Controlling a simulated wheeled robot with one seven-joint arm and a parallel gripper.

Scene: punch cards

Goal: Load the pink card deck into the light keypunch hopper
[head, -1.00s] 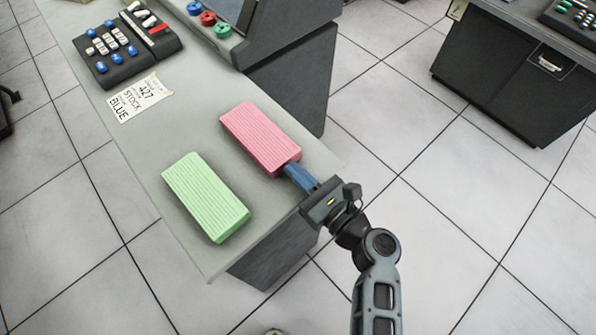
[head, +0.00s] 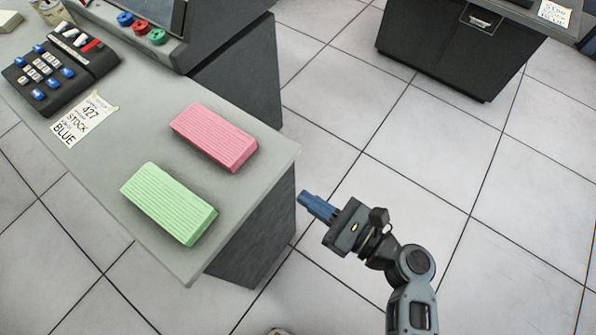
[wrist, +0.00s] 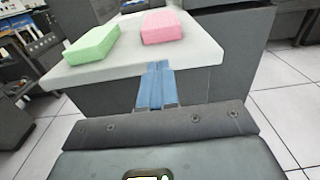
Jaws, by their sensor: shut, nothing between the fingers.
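The pink card deck (head: 213,137) lies flat on the grey desk top near its right edge. It also shows in the wrist view (wrist: 162,27). My gripper (head: 304,197) is off the desk's right edge, apart from the deck and empty. Its blue fingers are shut together, and they show in the wrist view (wrist: 157,68) pointing at the desk. A green card deck (head: 169,203) lies on the desk beside the pink one, nearer the front corner. I cannot tell any hopper in these views.
The grey desk (head: 262,163) carries a dark keypad unit (head: 60,68), a paper note reading "427 STOCK BLUE" (head: 84,118) and a console with coloured spools (head: 141,27). A dark cabinet (head: 440,50) stands at the back right. The tiled floor between is clear.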

